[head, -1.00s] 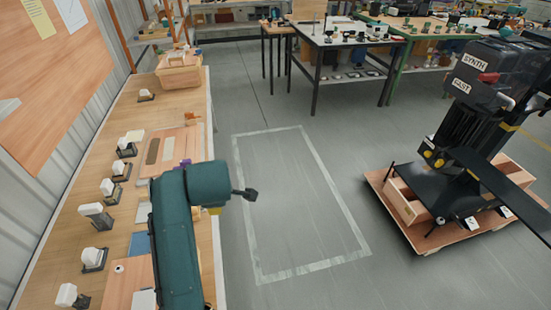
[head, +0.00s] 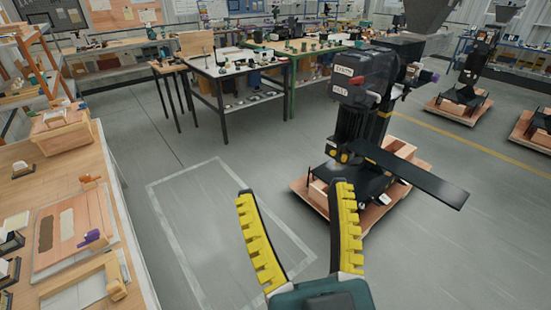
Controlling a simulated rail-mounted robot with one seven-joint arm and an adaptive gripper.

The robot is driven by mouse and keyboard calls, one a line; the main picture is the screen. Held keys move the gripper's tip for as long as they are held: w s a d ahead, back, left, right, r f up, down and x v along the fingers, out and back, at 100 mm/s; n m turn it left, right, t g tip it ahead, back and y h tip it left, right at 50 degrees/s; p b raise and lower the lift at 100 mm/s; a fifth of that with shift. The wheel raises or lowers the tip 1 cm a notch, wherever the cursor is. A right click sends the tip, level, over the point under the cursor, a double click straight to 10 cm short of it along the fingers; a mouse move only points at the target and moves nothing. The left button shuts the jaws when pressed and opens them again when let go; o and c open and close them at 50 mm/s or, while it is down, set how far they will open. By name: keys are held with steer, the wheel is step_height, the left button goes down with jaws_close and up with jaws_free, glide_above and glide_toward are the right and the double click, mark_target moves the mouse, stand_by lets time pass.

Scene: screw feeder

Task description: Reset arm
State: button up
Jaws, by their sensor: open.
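My gripper (head: 290,210) is at the bottom centre of the head view, with two yellow ribbed fingers spread wide apart. It is open, and nothing is between the fingers. It is raised above the grey floor, beside a white taped rectangle (head: 168,206). The screw feeder machine (head: 352,125), black with a long dark chute, stands on a wooden pallet behind and right of the fingers. The right fingertip overlaps the pallet's left edge in the picture; I cannot tell the gap in depth.
A wooden workbench (head: 140,262) runs along the left, bearing a wooden box (head: 62,130), a purple-handled tool (head: 93,240) and several small devices. A dark-legged table (head: 222,105) stands at the back. More machines on pallets (head: 460,107) stand at the right. Open floor lies between bench and feeder.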

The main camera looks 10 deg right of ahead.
step_height(320, 180, up, 37)
steer(key=p, duration=3.5)
step_height(320, 180, down, 52)
steer(key=b, duration=5.1)
